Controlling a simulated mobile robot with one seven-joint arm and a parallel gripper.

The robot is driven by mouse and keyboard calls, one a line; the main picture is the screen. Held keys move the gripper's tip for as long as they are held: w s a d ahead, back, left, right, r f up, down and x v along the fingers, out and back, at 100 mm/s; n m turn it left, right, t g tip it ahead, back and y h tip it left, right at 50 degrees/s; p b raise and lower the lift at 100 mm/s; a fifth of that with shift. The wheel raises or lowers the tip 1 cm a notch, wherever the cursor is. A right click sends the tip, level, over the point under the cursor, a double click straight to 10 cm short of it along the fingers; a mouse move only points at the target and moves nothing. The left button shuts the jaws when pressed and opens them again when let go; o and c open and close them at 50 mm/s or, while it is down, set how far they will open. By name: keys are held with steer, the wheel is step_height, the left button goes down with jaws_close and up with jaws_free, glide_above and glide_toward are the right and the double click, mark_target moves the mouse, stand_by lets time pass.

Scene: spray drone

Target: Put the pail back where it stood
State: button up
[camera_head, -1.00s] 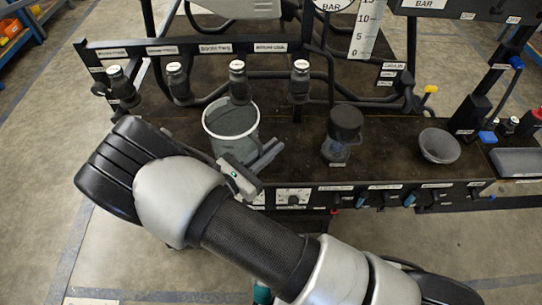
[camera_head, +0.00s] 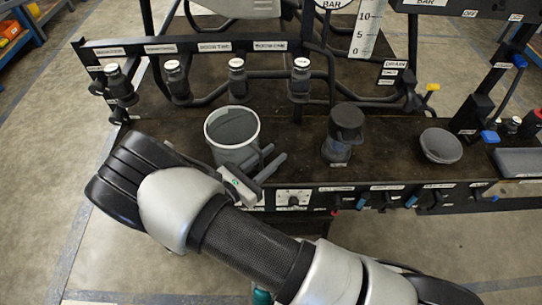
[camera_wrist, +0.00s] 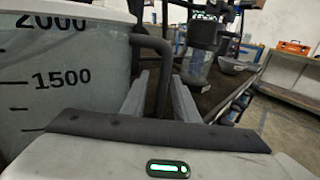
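The pail (camera_head: 232,148) is a translucent grey open-topped container with a white rim. It stands upright on the dark bench, left of centre. In the wrist view the pail (camera_wrist: 75,85) fills the left side, with 2000 and 1500 marks. Its dark handle (camera_wrist: 160,75) runs down between my fingers. My gripper (camera_head: 269,160) is at the pail's right front side. In the wrist view my gripper (camera_wrist: 161,80) has its two fingers apart, with gaps beside the handle. The pail's base is partly hidden behind my gripper and arm.
A dark-lidded clear jar (camera_head: 341,137) stands right of the pail, and a grey bowl (camera_head: 440,146) farther right. Black pipes with capped fittings (camera_head: 237,77) rise behind. The bench between pail and jar is fairly clear.

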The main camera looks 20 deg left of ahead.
steer(key=shift+r, duration=0.3)
steer(key=p+v, duration=0.1)
steer(key=v, duration=1.1)
steer(key=shift+f, duration=0.15)
